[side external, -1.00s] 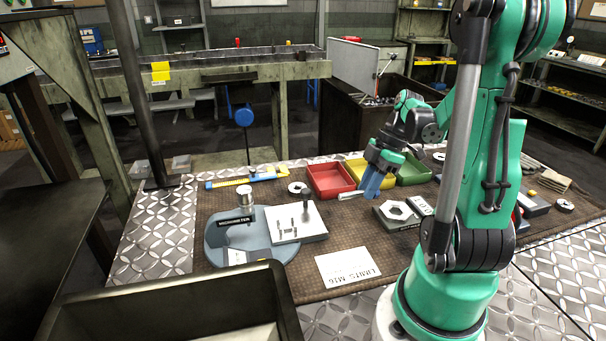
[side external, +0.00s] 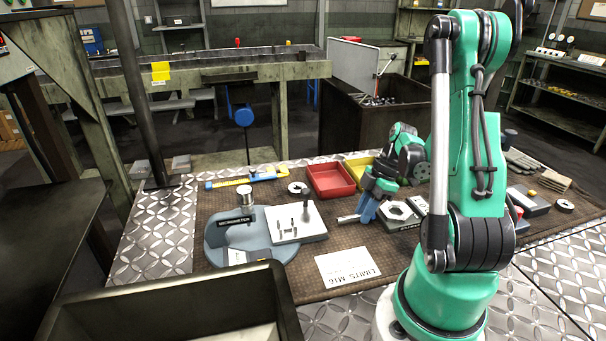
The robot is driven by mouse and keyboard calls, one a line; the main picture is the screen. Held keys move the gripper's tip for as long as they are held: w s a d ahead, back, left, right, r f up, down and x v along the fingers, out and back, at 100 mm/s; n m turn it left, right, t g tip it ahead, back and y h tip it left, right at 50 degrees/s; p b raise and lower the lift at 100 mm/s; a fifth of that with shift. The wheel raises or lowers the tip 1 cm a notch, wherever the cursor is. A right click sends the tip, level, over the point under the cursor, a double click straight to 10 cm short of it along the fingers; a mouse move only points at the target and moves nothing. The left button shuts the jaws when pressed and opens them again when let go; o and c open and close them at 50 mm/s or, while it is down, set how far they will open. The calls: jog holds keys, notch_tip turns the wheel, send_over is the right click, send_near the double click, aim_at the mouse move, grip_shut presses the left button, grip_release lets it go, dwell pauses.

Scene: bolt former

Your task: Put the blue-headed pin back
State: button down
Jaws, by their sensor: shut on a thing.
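My gripper (side external: 366,210) has blue fingers and is shut on a short silvery pin (side external: 348,218), held lying roughly level and pointing left. Its head is hidden by the fingers, so I cannot tell its colour. The gripper is between the pale block with several small upright pins (side external: 297,222) on its left and the grey block with a white hexagon (side external: 398,212) on its right. I cannot tell how far the pin is above the brown mat (side external: 300,271).
A micrometer on a blue-grey base (side external: 224,236) is at left. Red (side external: 329,191) and yellow (side external: 358,163) trays stand behind the gripper. A white "LIMITS M16" card (side external: 347,268) lies in front. A dark bin (side external: 180,315) fills the near left. Bare mat lies around the card.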

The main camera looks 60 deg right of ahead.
jog(key=c, duration=0.8)
grip_release()
jog(key=shift+o, duration=0.2)
jog(key=v, duration=0.7)
jog(key=shift+r, duration=0.2)
jog(key=w+a+r+m+t+h, duration=0.1)
jog(key=w+a+r+m+t, duration=0.1)
jog(key=a, duration=0.9)
jog(key=w+a+r+m+t+h, duration=0.2)
jog(key=w+a+r+m, duration=0.2)
jog(key=w+a, duration=0.5)
jog(key=a+m, duration=0.1)
jog(key=m, duration=0.1)
jog(key=shift+a+m+t+h, duration=0.3)
jog(key=shift+a+m, duration=0.05)
jog(key=shift+m, duration=0.05)
